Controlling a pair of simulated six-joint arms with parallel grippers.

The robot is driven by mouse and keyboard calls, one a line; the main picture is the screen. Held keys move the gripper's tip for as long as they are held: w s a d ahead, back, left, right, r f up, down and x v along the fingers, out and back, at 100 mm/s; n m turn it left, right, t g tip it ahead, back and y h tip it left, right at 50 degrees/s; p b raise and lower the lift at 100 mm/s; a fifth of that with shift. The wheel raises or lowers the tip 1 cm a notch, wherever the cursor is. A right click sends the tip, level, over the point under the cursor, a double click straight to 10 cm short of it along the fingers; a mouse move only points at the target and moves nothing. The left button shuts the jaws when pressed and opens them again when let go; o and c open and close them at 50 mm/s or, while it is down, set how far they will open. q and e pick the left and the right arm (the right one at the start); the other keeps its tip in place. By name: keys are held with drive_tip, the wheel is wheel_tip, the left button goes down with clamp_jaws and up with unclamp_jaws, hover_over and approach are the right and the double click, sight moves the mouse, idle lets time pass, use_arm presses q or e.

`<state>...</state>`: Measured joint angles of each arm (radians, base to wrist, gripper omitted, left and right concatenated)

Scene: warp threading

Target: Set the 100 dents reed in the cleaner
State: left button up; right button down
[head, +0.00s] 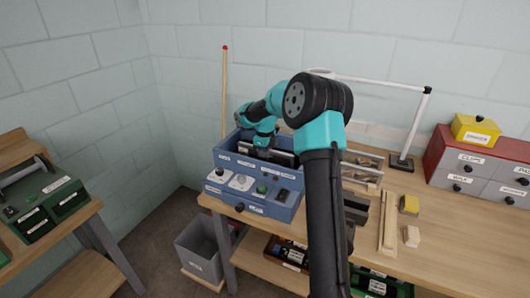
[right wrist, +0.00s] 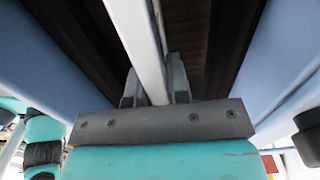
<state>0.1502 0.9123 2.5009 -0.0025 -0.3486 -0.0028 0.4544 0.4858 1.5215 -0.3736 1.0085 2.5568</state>
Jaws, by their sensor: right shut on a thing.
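The cleaner (head: 228,158) is a blue box with knobs, a green button and labels on its front, standing at the left end of the wooden bench. My right gripper (right wrist: 152,88) is shut on a pale metal reed (right wrist: 140,40), which runs away between its fingers. In the head view my right gripper (head: 264,146) reaches down inside the cleaner's open top. Dark slot walls lie on both sides of the reed in the wrist view. The reed's dent label is not visible, and whether it touches the bottom is hidden. My left gripper is not in view.
Framed reeds (head: 362,168) stand behind my right arm. Wooden bars (head: 388,222) and small yellow-topped blocks (head: 409,205) lie on the bench. A white rail frame (head: 415,125) rises behind. Red-framed drawers (head: 483,165) are at right. A grey bin (head: 203,252) sits below.

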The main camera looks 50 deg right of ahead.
drive_tip(key=shift+f, duration=0.5)
idle(0.6)
drive_tip(key=c, duration=1)
unclamp_jaws()
wheel_tip(320, 180, up, 17)
drive_tip(key=shift+r, duration=0.2)
